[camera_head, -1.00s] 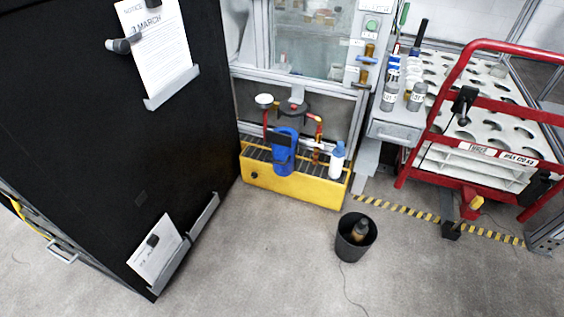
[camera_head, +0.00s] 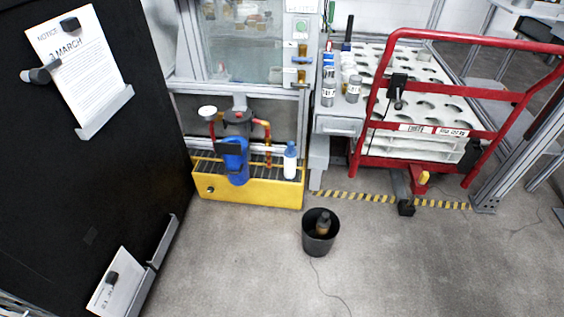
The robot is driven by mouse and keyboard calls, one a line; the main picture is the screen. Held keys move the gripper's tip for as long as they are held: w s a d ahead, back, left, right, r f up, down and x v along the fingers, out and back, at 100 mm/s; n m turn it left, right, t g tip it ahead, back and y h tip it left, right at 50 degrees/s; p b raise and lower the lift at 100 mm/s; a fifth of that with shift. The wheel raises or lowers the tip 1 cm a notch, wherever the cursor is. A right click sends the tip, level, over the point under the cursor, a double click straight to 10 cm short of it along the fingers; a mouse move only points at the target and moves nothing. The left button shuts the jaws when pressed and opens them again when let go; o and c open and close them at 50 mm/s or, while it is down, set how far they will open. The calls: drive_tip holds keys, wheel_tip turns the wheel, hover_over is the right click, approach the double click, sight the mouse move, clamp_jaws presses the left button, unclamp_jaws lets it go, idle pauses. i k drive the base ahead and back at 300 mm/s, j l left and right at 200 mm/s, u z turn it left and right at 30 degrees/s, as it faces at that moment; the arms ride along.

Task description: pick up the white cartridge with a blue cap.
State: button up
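A white cartridge with a blue cap (camera_head: 290,163) stands upright at the right end of a yellow spill tray (camera_head: 250,192) on the floor. Its front and cap are in plain view, with nothing in front of it. A larger blue filter housing (camera_head: 234,162) with a black part near its top is to its left, apart from it. My gripper is not in view.
Red and dark piping (camera_head: 237,120) rises behind the tray. A black bin (camera_head: 320,235) with a bottle inside stands in front. A black cabinet (camera_head: 90,180) fills the left; a red-railed cart (camera_head: 430,130) stands right. The front floor is mostly clear.

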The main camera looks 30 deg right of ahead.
sight(290, 154)
drive_tip(key=i+j+z, duration=0.1)
drive_tip(key=i, duration=0.35)
drive_tip(key=i+j+z, duration=0.1)
drive_tip(key=i, duration=0.35)
drive_tip(key=i+j+z, duration=0.1)
drive_tip(key=i, duration=0.35)
drive_tip(key=i+j+z, duration=0.1)
drive_tip(key=i+j, duration=0.15)
drive_tip(key=i, duration=0.2)
